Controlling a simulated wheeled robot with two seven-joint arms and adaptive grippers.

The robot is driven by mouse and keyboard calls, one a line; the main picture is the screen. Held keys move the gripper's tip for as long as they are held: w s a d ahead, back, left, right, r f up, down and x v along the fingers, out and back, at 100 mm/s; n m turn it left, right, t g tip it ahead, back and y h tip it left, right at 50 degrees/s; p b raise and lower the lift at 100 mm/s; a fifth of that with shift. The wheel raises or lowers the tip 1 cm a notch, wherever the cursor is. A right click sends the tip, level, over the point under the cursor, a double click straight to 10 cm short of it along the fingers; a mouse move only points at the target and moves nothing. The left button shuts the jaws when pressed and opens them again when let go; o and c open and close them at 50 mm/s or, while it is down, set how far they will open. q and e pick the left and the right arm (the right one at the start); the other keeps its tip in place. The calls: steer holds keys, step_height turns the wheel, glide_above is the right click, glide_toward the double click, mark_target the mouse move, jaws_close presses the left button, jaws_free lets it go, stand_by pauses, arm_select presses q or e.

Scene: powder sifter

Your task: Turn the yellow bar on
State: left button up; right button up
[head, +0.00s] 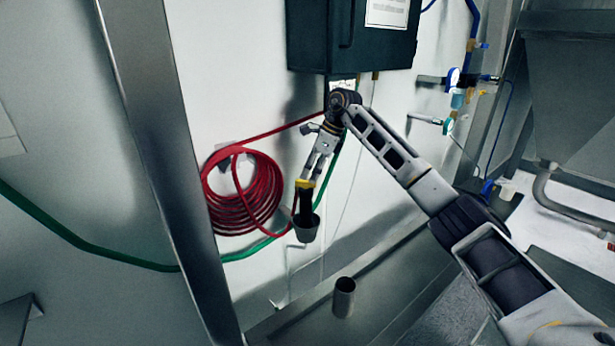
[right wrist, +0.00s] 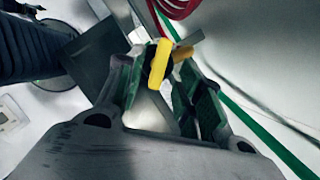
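The yellow bar (head: 304,184) sits at the top of a black ribbed handle (head: 305,203) with a grey cup-shaped end below it, in front of the wall. My right gripper (head: 312,176) reaches down to the bar from above. In the right wrist view the yellow bar (right wrist: 158,65) lies at the tips of my right gripper (right wrist: 160,72). The fingers are parted, with a gap between them. I cannot tell whether they touch the bar. My left gripper is in neither view.
A coiled red hose (head: 243,190) hangs on the wall just left of the bar. A dark box (head: 352,40) is above the gripper. A green hose (head: 95,258) runs along the wall. A metal cylinder (head: 344,297) stands below, and a metal post (head: 165,150) rises at left.

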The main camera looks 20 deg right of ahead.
mark_target(308, 180)
steer(key=shift+p+x, duration=0.45)
steer(key=shift+x, duration=1.1)
steer(key=shift+a, duration=0.1)
jaws_close()
